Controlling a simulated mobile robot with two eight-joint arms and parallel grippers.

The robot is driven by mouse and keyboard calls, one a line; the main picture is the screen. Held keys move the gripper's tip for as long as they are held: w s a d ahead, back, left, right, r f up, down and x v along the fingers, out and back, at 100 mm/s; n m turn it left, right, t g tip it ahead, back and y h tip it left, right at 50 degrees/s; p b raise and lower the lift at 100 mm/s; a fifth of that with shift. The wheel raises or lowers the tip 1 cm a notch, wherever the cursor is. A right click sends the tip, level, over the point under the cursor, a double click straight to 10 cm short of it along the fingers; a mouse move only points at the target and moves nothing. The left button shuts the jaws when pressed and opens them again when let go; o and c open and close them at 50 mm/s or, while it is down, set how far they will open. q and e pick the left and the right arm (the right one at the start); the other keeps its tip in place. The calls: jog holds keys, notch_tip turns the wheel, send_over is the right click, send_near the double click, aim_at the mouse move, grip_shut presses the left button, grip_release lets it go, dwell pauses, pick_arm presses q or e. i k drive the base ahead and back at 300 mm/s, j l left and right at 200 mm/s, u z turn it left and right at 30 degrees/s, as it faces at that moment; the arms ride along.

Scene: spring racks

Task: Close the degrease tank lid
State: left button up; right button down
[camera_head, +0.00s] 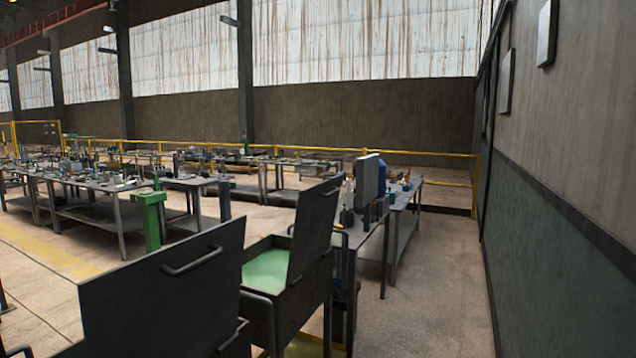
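Two dark metal tanks with raised lids stand in the lower middle. The nearer lid (165,290) stands open and tilted, with a bar handle on the face toward me; its tank is mostly hidden or cut off by the bottom edge. The farther tank (262,312) shows a green interior (267,270). Its lid (314,230) stands steeply open at its right side, also with a bar handle. I see no label telling which is the degrease tank. Neither of my grippers can be made out in this view.
Workbenches (90,187) crowded with small parts fill the left and middle. A green stand (150,220) is behind the tanks. Another bench (372,232) stands behind the farther tank. Open floor (435,290) runs along the right wall (560,200). Yellow railings (430,154) line the back.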

aim_at(316, 209)
jog(key=i+l, duration=0.35)
jog(key=i+l+u, duration=0.1)
jog(key=i+l, duration=0.2)
jog(key=i, duration=0.3)
